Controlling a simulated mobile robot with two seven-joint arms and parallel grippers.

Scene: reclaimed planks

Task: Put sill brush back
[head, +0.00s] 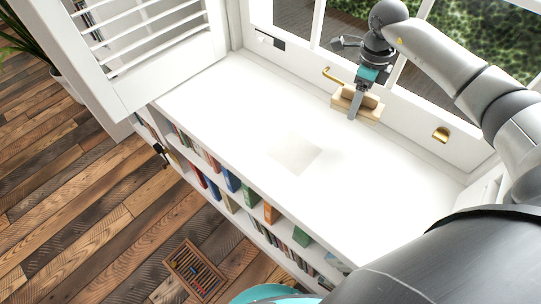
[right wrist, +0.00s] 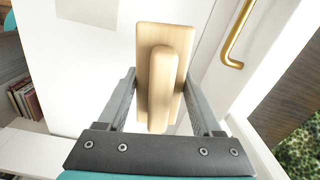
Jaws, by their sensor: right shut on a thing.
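The sill brush (head: 370,104) is pale wood, a block with a raised grip bar. It is at the window side of the white sill (head: 230,105), close to the window frame. My right gripper (head: 357,104) is shut on it from above. In the right wrist view the brush (right wrist: 163,75) sits between the two fingers of my right gripper (right wrist: 165,100). Its bristles are hidden, and I cannot tell whether it touches the sill. A faint grey square (head: 296,154) marks the middle of the sill. My left gripper is not in view.
A brass handle (head: 333,75) is on the window frame just left of the brush, and a brass fitting (head: 441,134) is to its right. A white louvred shutter (head: 150,60) stands open at the left. Bookshelves (head: 232,190) run below the sill. The sill's middle is clear.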

